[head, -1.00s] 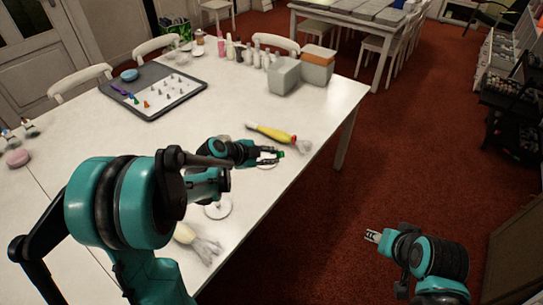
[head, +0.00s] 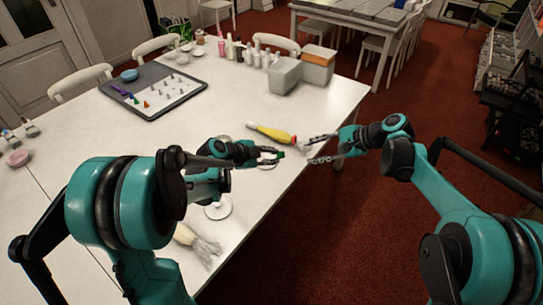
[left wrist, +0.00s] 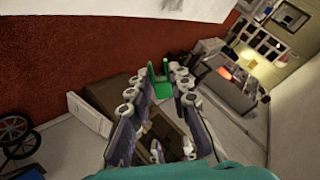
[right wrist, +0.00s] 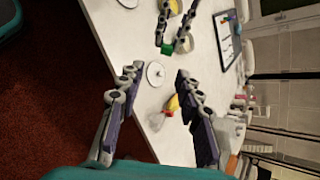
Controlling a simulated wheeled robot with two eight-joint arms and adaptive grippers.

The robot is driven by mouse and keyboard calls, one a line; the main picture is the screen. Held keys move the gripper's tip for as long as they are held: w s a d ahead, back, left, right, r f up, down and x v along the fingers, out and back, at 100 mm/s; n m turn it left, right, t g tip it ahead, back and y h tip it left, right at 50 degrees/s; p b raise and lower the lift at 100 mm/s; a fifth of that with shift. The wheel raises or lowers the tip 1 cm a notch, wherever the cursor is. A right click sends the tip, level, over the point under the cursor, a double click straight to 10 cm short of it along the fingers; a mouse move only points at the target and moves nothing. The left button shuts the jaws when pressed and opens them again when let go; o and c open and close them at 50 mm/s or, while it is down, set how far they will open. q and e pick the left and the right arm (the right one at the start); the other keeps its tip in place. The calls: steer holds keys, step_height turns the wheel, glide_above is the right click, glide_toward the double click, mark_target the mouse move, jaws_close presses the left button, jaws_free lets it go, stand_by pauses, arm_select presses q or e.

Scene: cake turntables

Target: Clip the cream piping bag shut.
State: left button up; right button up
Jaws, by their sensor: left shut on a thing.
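My left gripper (head: 270,156) is shut on a green clip (head: 280,154), held over the table's right edge; the clip also shows between the fingertips in the left wrist view (left wrist: 160,80). My right gripper (head: 315,149) is open and empty, just right of the clip, fingers pointing left. A pale cream piping bag (head: 188,237) with a whitish, frayed-looking end lies at the near edge, below the left forearm. A yellow piping bag (head: 265,131) with a red band lies behind the grippers; its pale end is close to the right fingers.
Grey boxes (head: 284,76), bottles (head: 240,52) and a tray of nozzles (head: 140,85) stand farther back. Red floor lies beyond the right edge.

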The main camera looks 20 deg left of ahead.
mark_target(284, 154)
steer(key=shift+m+y, duration=0.3)
steer(key=shift+y, duration=0.2)
steer(key=shift+w+x, duration=0.15)
steer(key=shift+x, duration=1.65)
steer(key=shift+w+x, duration=0.2)
steer(key=shift+x, duration=1.6)
steer(key=shift+w+x, duration=0.15)
steer(key=shift+x, duration=1.65)
steer(key=shift+r, duration=0.1)
jaws_close()
arm_select(q)
steer(key=o, duration=0.8)
steer(key=shift+c, duration=0.2)
steer(key=shift+s+r, duration=0.1)
steer(key=v, duration=0.7)
steer(key=shift+s+a+r, duration=0.2)
steer(key=shift+s+a, duration=0.05)
steer(key=shift+s, duration=0.05)
